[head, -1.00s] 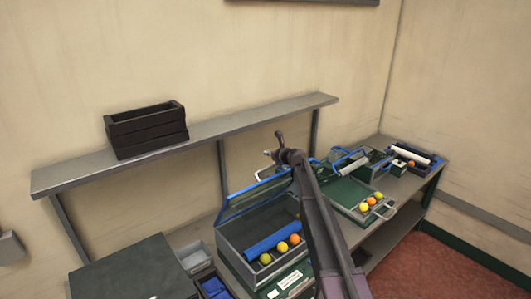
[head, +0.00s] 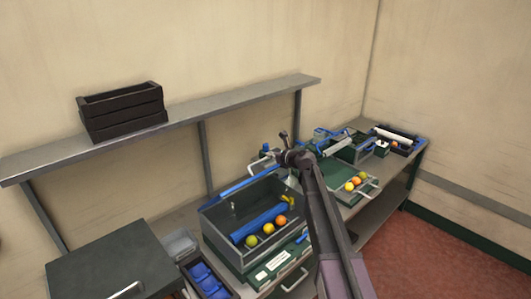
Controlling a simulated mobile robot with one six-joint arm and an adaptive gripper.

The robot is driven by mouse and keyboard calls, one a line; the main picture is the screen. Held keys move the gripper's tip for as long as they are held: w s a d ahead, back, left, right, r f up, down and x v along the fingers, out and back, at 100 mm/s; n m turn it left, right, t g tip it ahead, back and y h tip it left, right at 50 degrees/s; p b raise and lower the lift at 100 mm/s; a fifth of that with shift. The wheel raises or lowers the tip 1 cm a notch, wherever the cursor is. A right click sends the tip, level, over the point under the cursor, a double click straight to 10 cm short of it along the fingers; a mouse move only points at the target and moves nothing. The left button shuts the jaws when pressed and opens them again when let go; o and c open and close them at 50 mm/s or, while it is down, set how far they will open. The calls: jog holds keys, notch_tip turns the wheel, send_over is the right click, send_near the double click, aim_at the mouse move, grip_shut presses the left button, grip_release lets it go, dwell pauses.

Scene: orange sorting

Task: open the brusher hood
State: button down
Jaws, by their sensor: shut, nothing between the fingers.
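The brusher (head: 222,240) is a grey-green box with a blue roller (head: 262,223) inside and several fruits along its front. Its blue-edged hood (head: 250,184) is raised and tilted back, seen nearly edge-on, with a silver handle (head: 262,165) at its upper edge. My arm comes up from the lower right and covers the box's right side. My gripper (head: 283,137) is a small dark shape at the arm's far end, above and right of the handle. It looks shut and empty. I cannot tell whether it touches the hood.
A black crate (head: 122,112) sits on the wall shelf (head: 190,114) above the bench. A green tray (head: 340,188) with fruits and more machines stand to the right. A dark cabinet (head: 105,265) and a blue-filled bin (head: 207,280) are at left.

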aim_at(284, 182)
jog(key=s+d+f+b, duration=0.2)
jog(key=f, duration=0.1)
jog(key=s+d+f+b, duration=0.1)
jog(key=s+f+b, duration=0.1)
jog(key=f+b, duration=0.1)
jog(key=s+d+f+b, duration=0.2)
jog(key=f+b, duration=0.1)
jog(key=shift+s+d+f, duration=0.1)
jog(key=shift+s+d, duration=0.15)
jog(key=shift+d, duration=0.05)
jog(key=shift+s+d+f+b, duration=0.3)
jog(key=shift+s+d+b, duration=0.3)
jog(key=shift+s, duration=0.1)
jog(key=shift+f, duration=0.1)
